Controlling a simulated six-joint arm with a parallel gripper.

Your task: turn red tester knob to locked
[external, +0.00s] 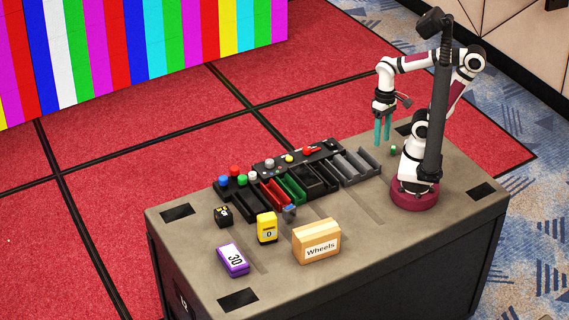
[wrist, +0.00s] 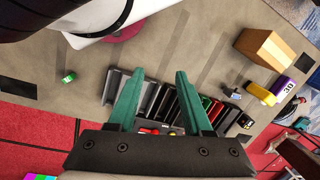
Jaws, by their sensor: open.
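A dark panel (external: 265,167) with small coloured knobs lies along the far edge of the table. A red knob (external: 308,151) sits at its right part, near a yellow knob (external: 289,158). Another red knob (external: 234,171) stands at the left end among blue, green and white ones. I cannot tell which belongs to the tester, or how either is turned. My gripper (external: 382,142) hangs above the table's right part, apart from the knobs, teal fingers open and empty. In the wrist view my gripper (wrist: 159,72) partly hides the panel; a red knob (wrist: 147,131) shows between the fingers.
Grey, black, red and green bins (external: 290,188) stand before the panel. A "Wheels" box (external: 317,241), a yellow device (external: 267,228), a purple block (external: 233,260) and a small black-yellow block (external: 223,215) are at front left. A small green item (external: 393,150) lies near my base.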

